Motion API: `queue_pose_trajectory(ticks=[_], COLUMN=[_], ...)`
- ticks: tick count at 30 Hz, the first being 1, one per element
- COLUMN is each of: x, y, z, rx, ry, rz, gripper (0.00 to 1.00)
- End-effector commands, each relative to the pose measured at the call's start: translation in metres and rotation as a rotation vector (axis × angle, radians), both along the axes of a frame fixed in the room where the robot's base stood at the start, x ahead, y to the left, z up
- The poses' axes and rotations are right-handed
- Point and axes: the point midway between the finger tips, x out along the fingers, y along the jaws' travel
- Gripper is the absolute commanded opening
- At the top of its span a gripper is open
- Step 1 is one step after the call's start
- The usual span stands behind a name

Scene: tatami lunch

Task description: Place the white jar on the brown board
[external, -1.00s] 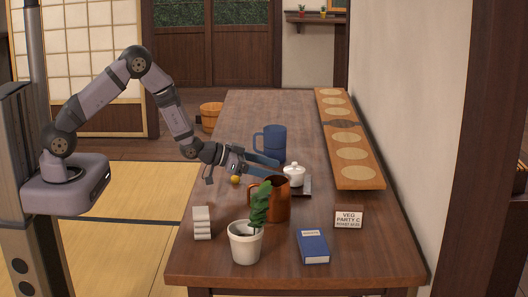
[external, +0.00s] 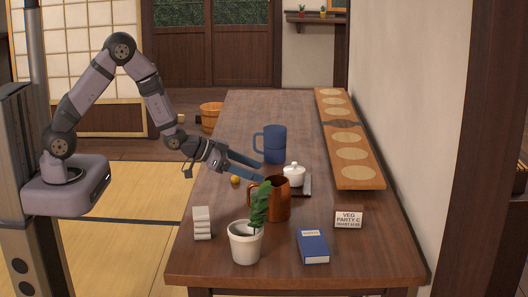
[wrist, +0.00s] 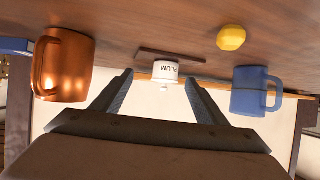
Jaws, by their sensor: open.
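The white jar (external: 294,175) is upright with its lid on, at a small dark brown board (external: 307,187) on the table, and looks to stand on it. In the wrist view the jar (wrist: 166,71) appears upside down, labelled PLUM, with the board's edge (wrist: 145,52) showing along its base. My gripper (external: 263,170) is open and empty, left of the jar and apart from it. In the wrist view the jar lies beyond the gap between the fingertips (wrist: 158,84).
A copper mug (external: 279,203) stands in front of the jar, a blue mug (external: 274,145) behind. A yellow lump (external: 235,179) lies near the left edge. A potted plant (external: 245,245), blue book (external: 313,246), white stack (external: 202,223) and sign (external: 348,219) stand nearer. A long disc-marked board (external: 362,179) lies right.

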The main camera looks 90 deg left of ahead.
Motion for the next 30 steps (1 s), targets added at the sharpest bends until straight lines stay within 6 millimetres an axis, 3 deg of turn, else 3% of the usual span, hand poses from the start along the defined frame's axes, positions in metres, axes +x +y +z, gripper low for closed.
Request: queue_pose_trajectory(ticks=[5,8,15,21,25,30], x=[-0.034,-0.070,-0.181,-0.259,-0.287,-0.299], y=[-0.043,-0.073,-0.141,-0.175,-0.185,-0.189], z=[-0.005,-0.009,-0.012,-0.005,-0.001,0.000], rx=[-0.019,-0.037,-0.088,-0.120,-0.130,-0.134], ry=[0.223,0.385,0.760,0.983,1.061,1.095], rz=[-0.016,-0.030,-0.081,-0.126,-0.145,-0.153], gripper=[0.67,0.67,0.67,0.67,0.67,0.67])
